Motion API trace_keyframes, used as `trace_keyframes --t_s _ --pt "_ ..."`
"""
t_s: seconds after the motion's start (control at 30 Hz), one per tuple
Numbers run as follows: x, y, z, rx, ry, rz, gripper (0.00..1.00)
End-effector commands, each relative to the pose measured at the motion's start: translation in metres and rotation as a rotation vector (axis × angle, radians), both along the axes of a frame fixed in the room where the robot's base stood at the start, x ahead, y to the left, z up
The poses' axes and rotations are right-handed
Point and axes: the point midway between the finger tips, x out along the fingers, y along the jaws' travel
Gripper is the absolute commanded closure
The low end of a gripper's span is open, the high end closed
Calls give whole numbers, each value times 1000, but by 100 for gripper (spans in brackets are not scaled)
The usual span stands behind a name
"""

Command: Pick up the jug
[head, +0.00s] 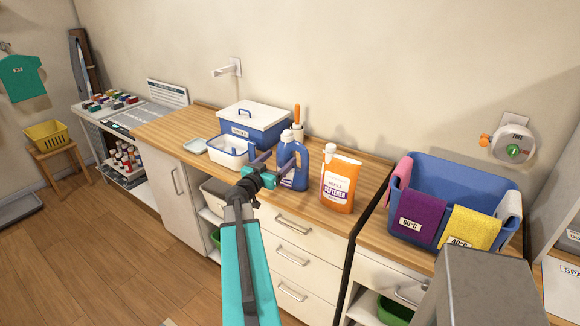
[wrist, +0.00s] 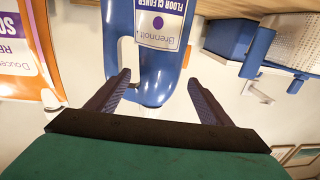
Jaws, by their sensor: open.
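The jug (head: 297,172) is a blue bottle with a handle and a pale cap, standing upright on the wooden counter. In the wrist view the jug (wrist: 153,70) appears upside down, with a white label reading floor cleaner. My gripper (head: 277,168) is open at the front left of the jug in the head view. In the wrist view the fingers of my gripper (wrist: 160,78) lie to either side of the jug's rounded upper part, with visible gaps. I cannot tell how deep the jug sits between them.
An orange softener pouch (head: 339,183) stands just right of the jug. A white tub (head: 229,152) and a blue lidded box (head: 254,127) stand to its left and behind. A blue basket with cloths (head: 455,187) is further right. A wall tap (head: 226,69) is above.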

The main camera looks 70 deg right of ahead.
Motion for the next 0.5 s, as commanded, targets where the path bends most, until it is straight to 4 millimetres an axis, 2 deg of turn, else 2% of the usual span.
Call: trace_keyframes --t_s 0.5 --pt "-1 -6 1 0 0 -1 26"
